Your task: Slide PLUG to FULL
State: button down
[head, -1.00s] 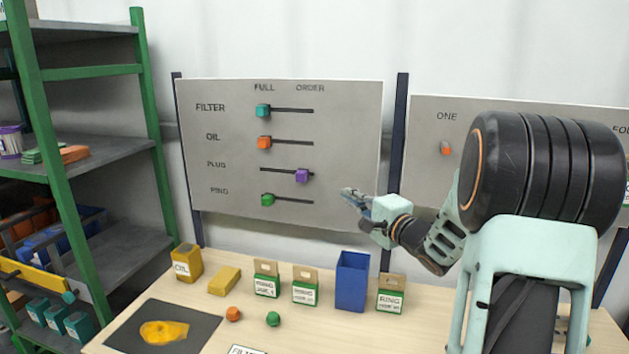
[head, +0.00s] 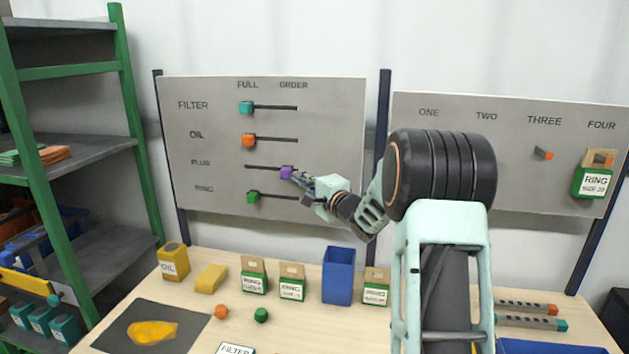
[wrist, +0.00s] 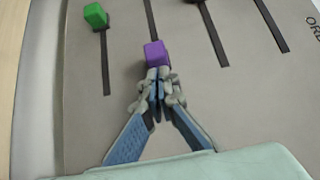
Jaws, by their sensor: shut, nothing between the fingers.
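The purple PLUG slider (head: 287,172) sits toward the ORDER end of its slot on the grey slider board (head: 215,95). The FULL label (head: 247,85) heads the left column. My gripper (head: 298,178) is at the right side of the purple slider, its fingers shut with nothing between them. In the wrist view the purple slider (wrist: 156,53) is just beyond the closed fingertips (wrist: 158,78), which look to be against it or very near; I cannot tell whether they touch. The bare slot runs on beyond the slider.
The teal FILTER (head: 246,107), orange OIL (head: 249,140) and green RING (head: 253,197) sliders sit at the FULL end. A second board (head: 500,135) stands right. Below, the table holds a blue bin (head: 338,275) and small boxes.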

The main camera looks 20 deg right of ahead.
jog(key=shift+w+a, duration=0.2)
jog(key=shift+a, duration=0.1)
jog(key=shift+a, duration=0.1)
jog(key=w+a, duration=0.2)
jog(key=a, duration=0.1)
jog(key=w+a, duration=0.2)
jog(key=a, duration=0.1)
jog(key=w+a, duration=0.1)
jog(key=a, duration=0.2)
jog(key=shift+w+a+b, duration=0.4)
